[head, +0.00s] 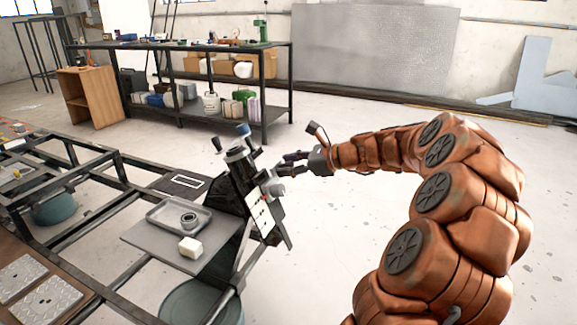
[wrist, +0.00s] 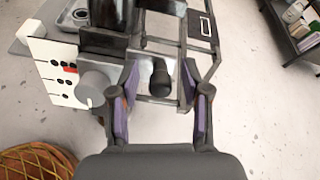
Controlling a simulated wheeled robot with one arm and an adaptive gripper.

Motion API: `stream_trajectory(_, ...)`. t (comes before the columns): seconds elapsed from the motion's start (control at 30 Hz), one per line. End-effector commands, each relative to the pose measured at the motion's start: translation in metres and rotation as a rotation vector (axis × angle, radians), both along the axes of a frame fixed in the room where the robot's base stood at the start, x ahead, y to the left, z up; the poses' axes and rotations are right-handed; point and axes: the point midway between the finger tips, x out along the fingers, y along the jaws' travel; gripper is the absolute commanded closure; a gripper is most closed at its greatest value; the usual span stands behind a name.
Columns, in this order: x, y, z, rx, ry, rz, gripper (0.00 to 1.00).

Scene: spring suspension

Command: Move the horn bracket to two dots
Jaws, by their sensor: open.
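A dark mechanism (head: 240,175) stands at the right end of the black frame, with several knobs on top. A white plate (wrist: 50,85) with black dots is fixed to its side; it also shows in the head view (head: 262,212). A red mark (wrist: 71,70) sits at the plate's right side, beside a group of dots; which group is too small to tell. My gripper (head: 283,164) is open, with its two purple-padded fingers (wrist: 165,90) apart. A dark knobbed handle (wrist: 160,78) lies between the fingers, apparently untouched. I cannot tell for certain which part is the horn bracket.
A grey cylinder (wrist: 97,86) juts out close to the left finger. A grey tray (head: 165,218) with a ring and a white block (head: 190,247) lie on the frame's shelf. A workbench (head: 185,47) stands behind.

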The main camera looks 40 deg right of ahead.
Motion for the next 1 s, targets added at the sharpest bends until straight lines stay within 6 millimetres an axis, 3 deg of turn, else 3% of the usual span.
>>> stream_trajectory(0.1, -0.0001, -0.0001, 0.0002, 0.000, 0.000, 0.000, 0.53)
stream_trajectory(0.57, -0.0004, 0.0000, 0.0001, 0.000, 0.000, 0.000, 1.00)
stream_trajectory(1.0, -0.0005, 0.0001, -0.0001, 0.000, 0.001, 0.001, 1.00)
